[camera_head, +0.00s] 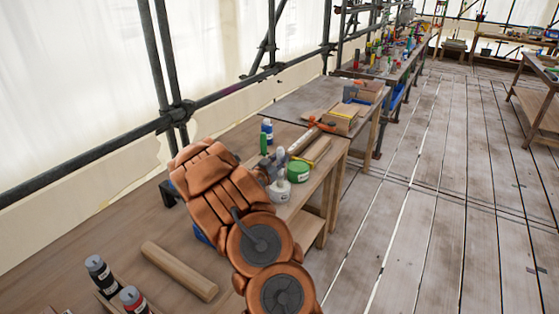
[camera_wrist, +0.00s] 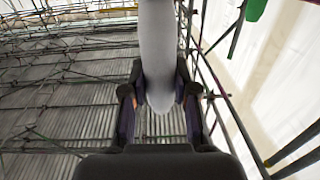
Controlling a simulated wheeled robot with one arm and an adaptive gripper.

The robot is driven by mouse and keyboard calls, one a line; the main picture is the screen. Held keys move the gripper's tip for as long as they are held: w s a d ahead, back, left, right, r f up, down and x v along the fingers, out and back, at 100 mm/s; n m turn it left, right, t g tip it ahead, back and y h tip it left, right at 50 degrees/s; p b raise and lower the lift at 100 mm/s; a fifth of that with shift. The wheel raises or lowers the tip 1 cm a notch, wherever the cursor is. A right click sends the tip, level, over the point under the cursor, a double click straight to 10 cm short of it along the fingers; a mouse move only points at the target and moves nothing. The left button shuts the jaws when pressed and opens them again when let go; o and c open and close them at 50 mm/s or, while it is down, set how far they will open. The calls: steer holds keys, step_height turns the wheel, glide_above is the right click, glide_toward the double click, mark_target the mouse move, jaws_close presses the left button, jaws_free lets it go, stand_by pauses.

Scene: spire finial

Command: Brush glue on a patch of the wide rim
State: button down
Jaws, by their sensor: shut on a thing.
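My gripper (camera_wrist: 160,95) is shut on a smooth pale grey rod with a rounded end (camera_wrist: 158,45). The rod stands between the two dark fingers in the wrist view and runs out of the top of the picture. I cannot tell whether it is a brush; no bristles show. In the head view my copper-coloured arm hides most of the gripper, which is over the bench near a white jar (camera_head: 280,191) and a green tin (camera_head: 299,171). Whether either holds glue is too small to read. I cannot make out the wide rim in either view.
A blue bottle (camera_head: 267,130) and a green bottle (camera_head: 263,144) stand behind the arm. Scaffold poles (camera_head: 160,65) line the left. The plank floor (camera_head: 430,200) at right is clear.

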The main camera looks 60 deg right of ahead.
mark_target(279, 149)
steer(key=shift+r+p, duration=0.8)
steer(key=shift+r, duration=2.6)
steer(key=shift+w, duration=0.1)
